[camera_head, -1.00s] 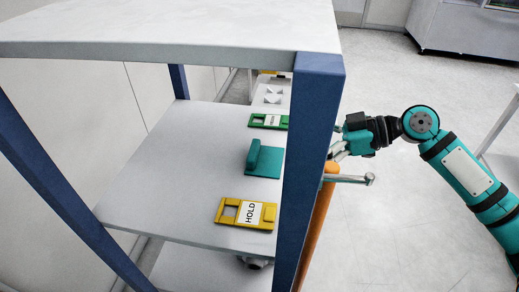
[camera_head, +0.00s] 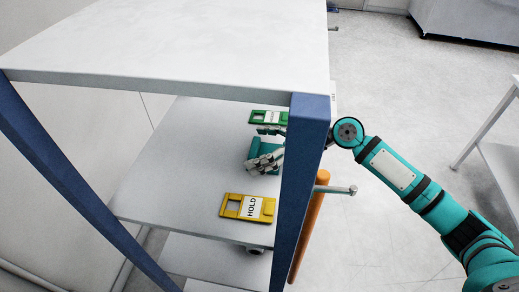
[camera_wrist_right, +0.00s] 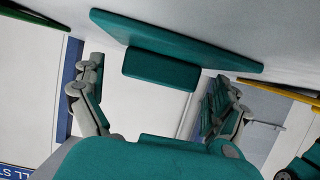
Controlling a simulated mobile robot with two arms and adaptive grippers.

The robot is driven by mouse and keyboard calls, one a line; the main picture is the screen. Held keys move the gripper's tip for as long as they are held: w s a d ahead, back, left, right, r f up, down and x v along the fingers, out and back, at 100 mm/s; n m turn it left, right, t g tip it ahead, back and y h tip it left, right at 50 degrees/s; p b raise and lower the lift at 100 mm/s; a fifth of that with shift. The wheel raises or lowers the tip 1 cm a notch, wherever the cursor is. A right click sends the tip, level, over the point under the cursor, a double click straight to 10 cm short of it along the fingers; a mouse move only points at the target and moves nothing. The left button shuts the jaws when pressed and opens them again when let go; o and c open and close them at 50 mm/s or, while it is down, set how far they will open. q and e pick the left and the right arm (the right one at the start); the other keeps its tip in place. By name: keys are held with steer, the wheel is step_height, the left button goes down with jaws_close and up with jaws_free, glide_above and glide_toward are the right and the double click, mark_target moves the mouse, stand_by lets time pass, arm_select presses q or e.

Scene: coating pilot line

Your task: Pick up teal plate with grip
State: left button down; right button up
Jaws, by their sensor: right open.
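The teal plate with grip (camera_head: 256,147) lies on the middle shelf in the head view, partly covered by my right gripper (camera_head: 266,147). In the right wrist view the plate (camera_wrist_right: 190,38) is a flat teal slab with a raised block-shaped grip (camera_wrist_right: 160,69). My right gripper (camera_wrist_right: 158,78) is open there, with one finger on each side of the grip and visible gaps between. My left gripper is not in view.
A yellow HOLD plate (camera_head: 248,208) lies nearer on the same shelf, and a green plate (camera_head: 264,117) lies behind. A blue post (camera_head: 304,150) stands at the shelf's right edge. The top shelf (camera_head: 200,45) is overhead. The shelf's left part is clear.

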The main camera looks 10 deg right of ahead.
steer(key=c, duration=1.2)
